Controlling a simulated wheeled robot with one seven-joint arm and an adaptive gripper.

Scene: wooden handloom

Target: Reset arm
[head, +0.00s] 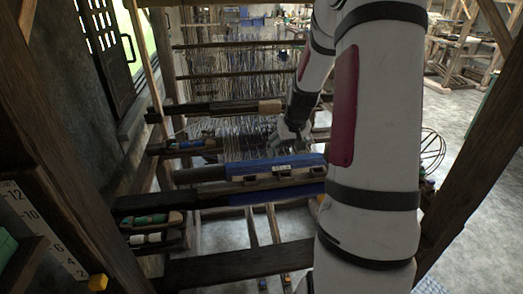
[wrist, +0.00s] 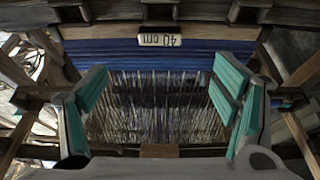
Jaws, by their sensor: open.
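My gripper (wrist: 160,98) shows in the wrist view with its two teal-padded fingers wide apart and nothing between them. In the head view my gripper (head: 284,136) is small and partly dark, at the end of my white arm, among the loom's threads. The wooden handloom (head: 240,268) fills the middle of the head view. Its blue woven cloth (head: 278,163) lies across the beam below my gripper. Pale warp threads (wrist: 155,105) show beyond the fingers.
Shuttles with green yarn (head: 150,220) rest in a side rack at the left. Thick dark posts (head: 50,150) stand at the left, and another post (head: 475,170) stands at the right. Loom beams surround my arm closely. Open grey floor (head: 480,235) lies to the right.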

